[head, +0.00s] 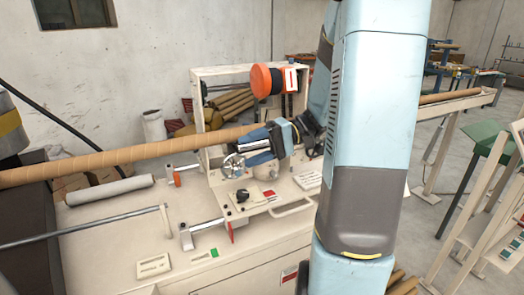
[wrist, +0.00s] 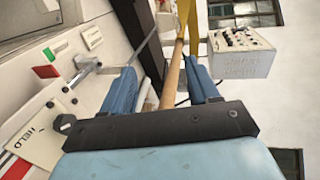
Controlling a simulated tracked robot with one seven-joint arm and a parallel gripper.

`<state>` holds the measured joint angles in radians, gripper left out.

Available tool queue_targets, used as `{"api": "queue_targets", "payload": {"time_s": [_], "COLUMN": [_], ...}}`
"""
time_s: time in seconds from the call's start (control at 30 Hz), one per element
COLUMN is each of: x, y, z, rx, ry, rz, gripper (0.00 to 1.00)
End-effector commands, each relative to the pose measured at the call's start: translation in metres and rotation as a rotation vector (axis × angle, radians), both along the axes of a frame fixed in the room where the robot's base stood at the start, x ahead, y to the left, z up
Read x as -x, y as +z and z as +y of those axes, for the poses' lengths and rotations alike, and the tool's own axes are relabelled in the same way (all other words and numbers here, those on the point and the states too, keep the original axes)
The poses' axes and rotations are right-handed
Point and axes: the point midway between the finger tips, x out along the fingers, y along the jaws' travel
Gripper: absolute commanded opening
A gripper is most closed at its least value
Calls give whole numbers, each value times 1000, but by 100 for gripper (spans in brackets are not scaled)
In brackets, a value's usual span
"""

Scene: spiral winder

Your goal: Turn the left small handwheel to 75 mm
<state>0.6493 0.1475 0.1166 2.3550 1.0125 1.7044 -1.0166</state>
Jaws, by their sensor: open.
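A small spoked metal handwheel (head: 233,165) stands on the winder's front, left of my gripper in the head view. I take it for the left small handwheel. My gripper (head: 248,148) reaches in from the right, its blue fingers close to the wheel's upper right. I cannot tell whether they touch it. In the wrist view my gripper (wrist: 160,82) is open, with two blue fingers apart and nothing clearly held between them. The handwheel is not clearly seen in that view. No 75 mm reading is legible.
A long brown tube (head: 100,160) runs behind my gripper, across the winder. An orange-red disc (head: 262,80) sits above on the cream frame (head: 197,100). A metal clamp with a red part (wrist: 80,72) and a labelled plate (wrist: 38,135) lie left of my fingers.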

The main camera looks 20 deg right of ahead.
Motion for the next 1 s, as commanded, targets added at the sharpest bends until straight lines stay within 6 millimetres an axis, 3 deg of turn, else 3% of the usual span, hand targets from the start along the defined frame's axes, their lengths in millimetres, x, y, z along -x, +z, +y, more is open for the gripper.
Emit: {"api": "queue_targets", "payload": {"time_s": [0.4, 1.0], "x": [48, 59], "y": [21, 22], "z": [0, 6], "rx": [2, 43], "ry": [-2, 16], "rz": [0, 14], "gripper": [60, 60]}}
